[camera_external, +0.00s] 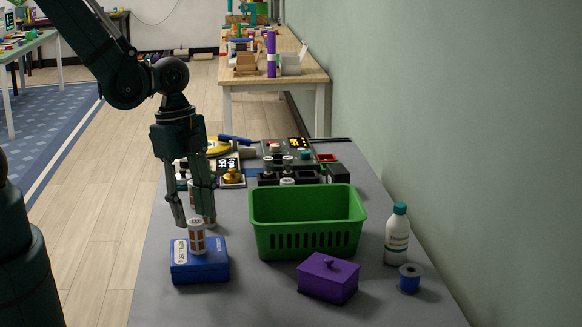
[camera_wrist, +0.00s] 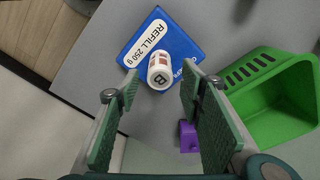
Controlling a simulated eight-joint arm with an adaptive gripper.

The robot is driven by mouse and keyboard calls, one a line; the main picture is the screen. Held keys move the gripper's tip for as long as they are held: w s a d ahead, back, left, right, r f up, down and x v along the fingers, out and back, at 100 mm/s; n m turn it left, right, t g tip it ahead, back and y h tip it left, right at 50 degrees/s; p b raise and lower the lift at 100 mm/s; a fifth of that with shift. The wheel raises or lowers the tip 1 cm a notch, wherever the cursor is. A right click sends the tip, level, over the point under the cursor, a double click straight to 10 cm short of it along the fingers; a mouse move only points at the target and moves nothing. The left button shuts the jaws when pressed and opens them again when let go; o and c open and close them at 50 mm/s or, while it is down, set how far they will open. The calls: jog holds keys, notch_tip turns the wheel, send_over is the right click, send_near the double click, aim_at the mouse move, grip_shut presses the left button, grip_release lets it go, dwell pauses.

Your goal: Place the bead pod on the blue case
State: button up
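The bead pod (camera_external: 197,239) is a small white cylinder with orange-brown windows. My gripper (camera_external: 194,222) is above the case, pointing down. In the wrist view my gripper (camera_wrist: 160,88) has its fingers wide apart, with clear gaps beside the pod; neither finger touches it.
A green basket (camera_external: 308,233) stands right of the case. A purple lidded box (camera_external: 328,279), a white bottle (camera_external: 397,238) and a blue spool (camera_external: 409,279) are further right. Several small items crowd the table's back. The table's front is clear.

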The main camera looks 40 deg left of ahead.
jog(key=shift+a+r+p, duration=0.25)
jog(key=shift+r+p, duration=0.1)
jog(key=shift+r, duration=1.25)
jog(key=shift+a+r+p, duration=0.2)
jog(key=shift+r+p, duration=0.1)
jog(key=shift+r, duration=1.3)
jog(key=shift+a, duration=0.1)
jog(key=a+r+n+t+y, duration=0.1)
jog(key=a+r+n+t, duration=0.2)
jog(key=a+r+n, duration=0.5)
jog(key=w+a+r+n+t, duration=0.1)
jog(key=a+r+n+t, duration=0.3)
jog(key=a+r+n, duration=0.4)
jog(key=a+n, duration=0.2)
jog(key=a, duration=0.5)
jog(key=shift+w+a+r+y, duration=0.2)
jog(key=shift+a+y, duration=0.05)
jog(key=shift+y, duration=0.15)
